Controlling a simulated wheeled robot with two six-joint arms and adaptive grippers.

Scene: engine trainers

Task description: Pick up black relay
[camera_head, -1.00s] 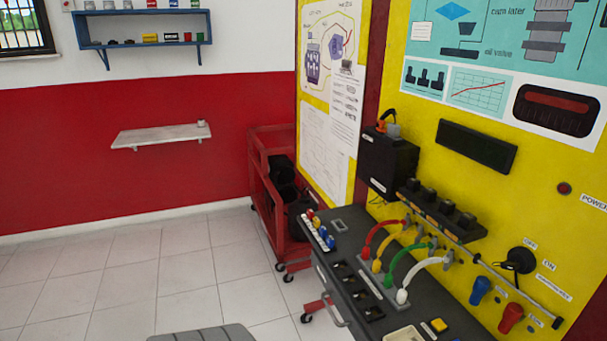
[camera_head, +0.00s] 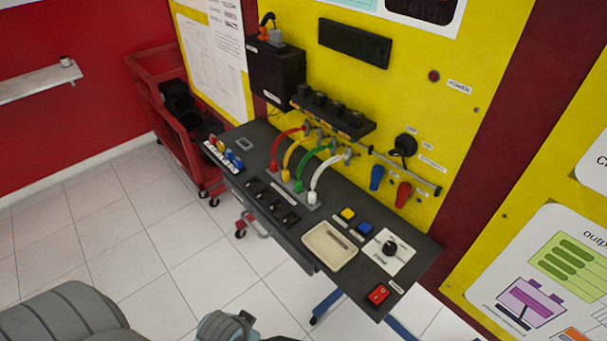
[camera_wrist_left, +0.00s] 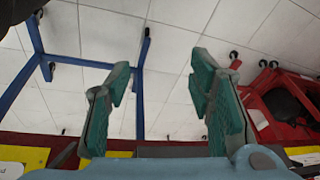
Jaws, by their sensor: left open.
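Several small black blocks, which may be relays, sit in a row on the dark bench top (camera_head: 405,272) in the head view, with one black block (camera_head: 272,201) in the middle. Several black parts (camera_head: 320,100) also stand on a ledge on the yellow panel. I cannot tell which is the black relay. My left gripper (camera_wrist_left: 160,88) shows in the left wrist view with its two green-padded fingers wide apart and nothing between them. It is apart from the bench parts. My right gripper is not in view.
Colored hoses (camera_head: 324,172) arch over the bench beside a cream tray (camera_head: 329,246). A red cart (camera_head: 172,118) stands left of the bench. A wall shelf (camera_head: 35,82) is at the far left.

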